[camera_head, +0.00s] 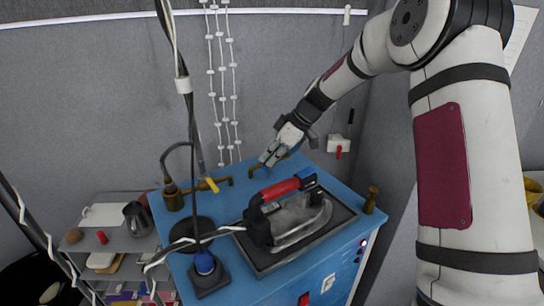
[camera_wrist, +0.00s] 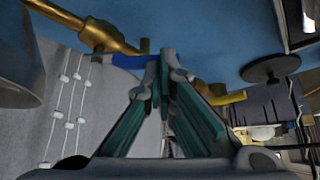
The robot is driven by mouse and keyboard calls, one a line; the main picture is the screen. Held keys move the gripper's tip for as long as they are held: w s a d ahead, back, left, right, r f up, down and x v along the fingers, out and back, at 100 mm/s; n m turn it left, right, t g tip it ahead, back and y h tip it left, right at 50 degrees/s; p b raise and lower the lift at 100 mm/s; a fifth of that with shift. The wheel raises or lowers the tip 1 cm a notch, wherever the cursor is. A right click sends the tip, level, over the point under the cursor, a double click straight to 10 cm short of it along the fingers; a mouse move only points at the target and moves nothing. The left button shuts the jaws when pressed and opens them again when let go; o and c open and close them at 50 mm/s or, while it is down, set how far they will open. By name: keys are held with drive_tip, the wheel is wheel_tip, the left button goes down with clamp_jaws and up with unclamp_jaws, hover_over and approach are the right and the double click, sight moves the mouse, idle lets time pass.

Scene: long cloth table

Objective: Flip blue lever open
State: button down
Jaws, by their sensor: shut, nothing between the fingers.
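The blue lever (camera_wrist: 130,62) shows in the wrist view, running from the brass valve (camera_wrist: 98,36) towards my fingertips. Its near end meets or passes behind the fingertips; I cannot tell whether they touch. My gripper (camera_wrist: 163,62) is shut with nothing between its fingers, its green-lined fingers closed at the tips. In the head view my gripper (camera_head: 267,160) reaches down at the back edge of the blue cabinet, beside brass pipework (camera_head: 228,181). The blue lever is hard to make out there, partly covered by the gripper.
A yellow lever (camera_head: 211,184) sits on a valve to the left; it also shows in the wrist view (camera_wrist: 228,98). A red-handled iron (camera_head: 285,205) rests on a dark tray (camera_head: 268,268). A blue-capped item (camera_head: 205,264) stands front left. Cables hang at the left.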

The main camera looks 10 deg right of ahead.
drive_tip(key=shift+a+r+m+t+h+p, duration=0.1)
drive_tip(key=shift+a+m+t+h+p, duration=0.35)
drive_tip(key=shift+a+m, duration=0.5)
drive_tip(key=w+a+m+t+h, duration=0.1)
drive_tip(key=m, duration=0.1)
drive_tip(key=w+a+m+t, duration=0.1)
drive_tip(key=m, duration=0.1)
drive_tip(key=shift+w+a+m+h+b, duration=0.2)
drive_tip(key=shift+a+m+h+b, duration=0.05)
drive_tip(key=shift+m+h+b, duration=0.1)
drive_tip(key=shift+d, duration=0.1)
drive_tip(key=shift+d, duration=0.7)
drive_tip(key=v, duration=1.3)
drive_tip(key=shift+s+a+r, duration=0.15)
drive_tip(key=shift+s+r, duration=0.15)
drive_tip(key=shift+r, duration=0.05)
